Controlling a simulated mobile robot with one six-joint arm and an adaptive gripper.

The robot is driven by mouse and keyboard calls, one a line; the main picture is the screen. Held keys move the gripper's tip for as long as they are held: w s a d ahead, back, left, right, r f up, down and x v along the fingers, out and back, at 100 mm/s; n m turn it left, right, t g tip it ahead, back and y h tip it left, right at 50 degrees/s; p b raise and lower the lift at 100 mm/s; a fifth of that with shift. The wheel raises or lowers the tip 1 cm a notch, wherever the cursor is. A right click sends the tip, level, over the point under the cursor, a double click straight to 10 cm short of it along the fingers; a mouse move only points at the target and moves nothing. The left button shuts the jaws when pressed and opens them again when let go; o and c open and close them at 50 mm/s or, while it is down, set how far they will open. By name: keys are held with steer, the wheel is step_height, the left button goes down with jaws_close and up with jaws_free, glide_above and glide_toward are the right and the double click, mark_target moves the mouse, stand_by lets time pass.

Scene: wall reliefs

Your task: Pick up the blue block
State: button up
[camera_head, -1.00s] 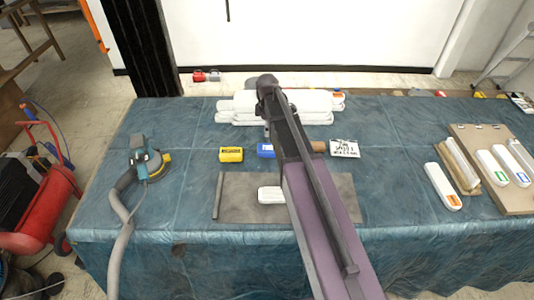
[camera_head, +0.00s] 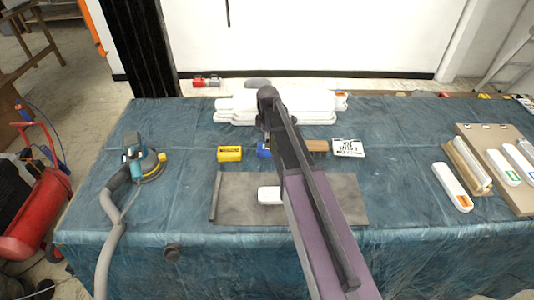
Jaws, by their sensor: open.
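The blue block (camera_head: 263,150) lies on the blue-green cloth of the table, just right of a yellow block (camera_head: 230,153). Its right part is covered by my arm. My arm crosses the middle of the view from the bottom and bends down at its far end. My gripper (camera_head: 268,138) shows only as a small dark part beside the arm, over the blue block's upper right side. It is open, with nothing seen in it. Its fingertips are mostly hidden, so I cannot tell whether they touch the block.
White folded towels (camera_head: 240,107) lie behind the block. A brown brush (camera_head: 317,146) and a printed card (camera_head: 347,148) lie right of the arm. A grey mat (camera_head: 235,198) with a white item (camera_head: 269,194) lies in front. A sander (camera_head: 143,160) with a hose stands left.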

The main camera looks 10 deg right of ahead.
steer(key=shift+f, duration=0.1)
stand_by(0.3)
steer(key=shift+w+d+f+b, duration=0.1)
steer(key=shift+d+f+b, duration=0.05)
steer(key=shift+f+b, duration=1.15)
steer(key=shift+w+d+f+b, duration=0.1)
steer(key=shift+f+b, duration=1.15)
steer(key=shift+b, duration=0.05)
steer(key=c, duration=1)
steer(key=shift+r, duration=0.2)
step_height(320, 180, up, 3)
steer(key=p, duration=0.3)
steer(key=s+d, duration=0.2)
steer(key=s, duration=0.2)
steer(key=s+d+r+p, duration=0.1)
steer(key=s+d, duration=0.2)
steer(key=s, duration=0.2)
steer(key=s+d+p, duration=0.1)
steer(key=s+d, duration=0.1)
steer(key=s, duration=0.3)
steer(key=shift+s+d+r, duration=0.1)
steer(key=shift+d+r, duration=0.2)
